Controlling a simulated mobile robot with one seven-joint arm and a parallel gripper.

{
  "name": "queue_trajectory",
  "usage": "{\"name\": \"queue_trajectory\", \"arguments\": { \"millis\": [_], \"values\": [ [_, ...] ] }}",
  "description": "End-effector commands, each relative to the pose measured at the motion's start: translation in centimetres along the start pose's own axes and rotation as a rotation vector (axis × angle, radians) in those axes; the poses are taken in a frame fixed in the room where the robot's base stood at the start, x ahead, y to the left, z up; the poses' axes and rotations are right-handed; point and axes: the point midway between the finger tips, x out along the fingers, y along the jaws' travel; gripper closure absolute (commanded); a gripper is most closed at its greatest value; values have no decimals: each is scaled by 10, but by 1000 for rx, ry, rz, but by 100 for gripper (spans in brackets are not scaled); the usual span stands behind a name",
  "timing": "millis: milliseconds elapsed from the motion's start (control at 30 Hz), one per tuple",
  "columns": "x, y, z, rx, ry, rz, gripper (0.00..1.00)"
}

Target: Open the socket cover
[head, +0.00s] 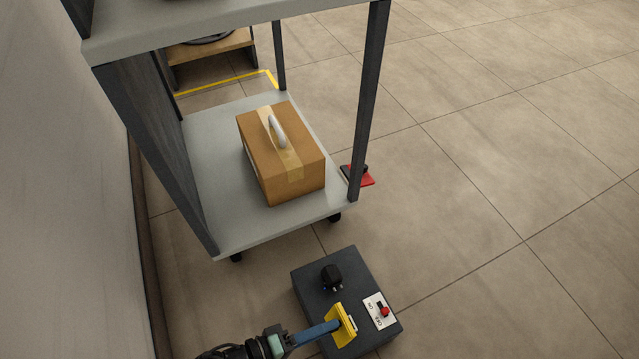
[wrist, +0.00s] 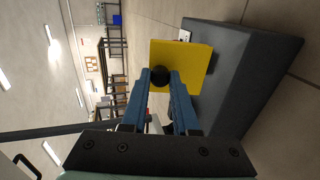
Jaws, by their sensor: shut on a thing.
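The yellow socket cover (head: 347,320) is on the top of a dark grey box (head: 312,281) on the floor. It appears tilted up from the box top, and the socket itself is hidden. In the wrist view the cover (wrist: 196,62) faces me as a square plate with a round black knob (wrist: 160,77). My gripper (head: 336,325) has blue fingers and is shut on the knob; the fingers (wrist: 160,76) lie on both sides of it. A black plug (head: 332,276) stands on the box top behind the cover.
A white switch plate with a red switch (head: 384,311) is right of the cover. Behind stands a wheeled cart (head: 215,150) with a cardboard box (head: 280,165) on its lower shelf. A red item (head: 358,178) lies by its leg. A wall is left; open floor is right.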

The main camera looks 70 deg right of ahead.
Motion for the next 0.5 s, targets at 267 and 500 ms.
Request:
{"name": "queue_trajectory", "arguments": {
  "millis": [267, 500],
  "values": [
    [-4, -7, 0, -3, 1, 115, 100],
    [-6, -9, 1, -4, 1, 178, 100]
  ]
}}
